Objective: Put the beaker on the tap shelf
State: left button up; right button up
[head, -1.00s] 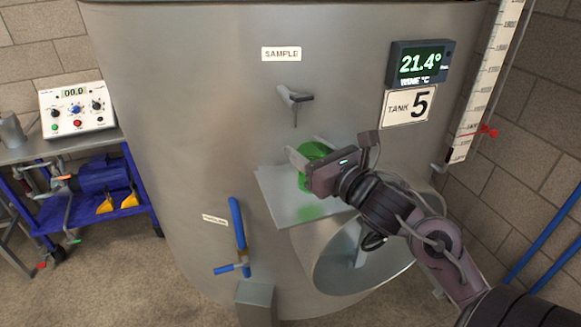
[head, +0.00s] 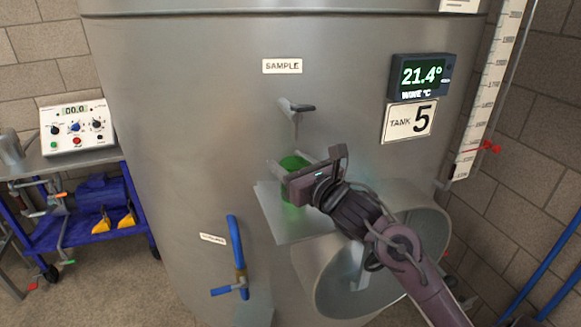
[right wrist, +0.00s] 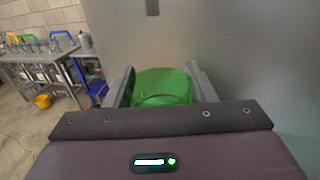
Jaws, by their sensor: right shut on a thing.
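The green see-through beaker (head: 291,186) is held in my right gripper (head: 290,165), whose two fingers close on it from either side. The beaker looks upright. It is over the back left part of the metal tap shelf (head: 298,228), below the sample tap (head: 296,108). I cannot tell whether its base touches the shelf, because my gripper hides part of it. My left gripper is not in view.
The steel tank wall (head: 190,120) stands close behind the shelf. A round open hatch (head: 385,255) juts out at the lower right. A blue-handled valve (head: 236,245) is at the lower left. A blue cart (head: 90,210) stands farther left.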

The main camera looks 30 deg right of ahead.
jog(key=shift+f, duration=0.1)
jog(key=o, duration=1)
jog(key=shift+c, duration=0.2)
jog(key=shift+r, duration=0.25)
jog(key=s, duration=0.2)
jog(key=s+b, duration=0.2)
jog(key=s, duration=0.1)
jog(key=shift+s+d+f, duration=0.1)
jog(key=shift+s+f, duration=0.15)
jog(key=shift+s, duration=0.05)
jog(key=s+p, duration=0.1)
jog(key=p, duration=0.1)
jog(key=s+p, duration=0.2)
jog(key=p, duration=0.1)
jog(key=s+p, duration=0.2)
jog(key=p, duration=0.1)
jog(key=shift+s+r, duration=0.1)
jog(key=shift+r, duration=0.25)
jog(key=shift+s+f+p, duration=0.15)
jog(key=shift+s+p, duration=0.45)
jog(key=shift+s, duration=0.05)
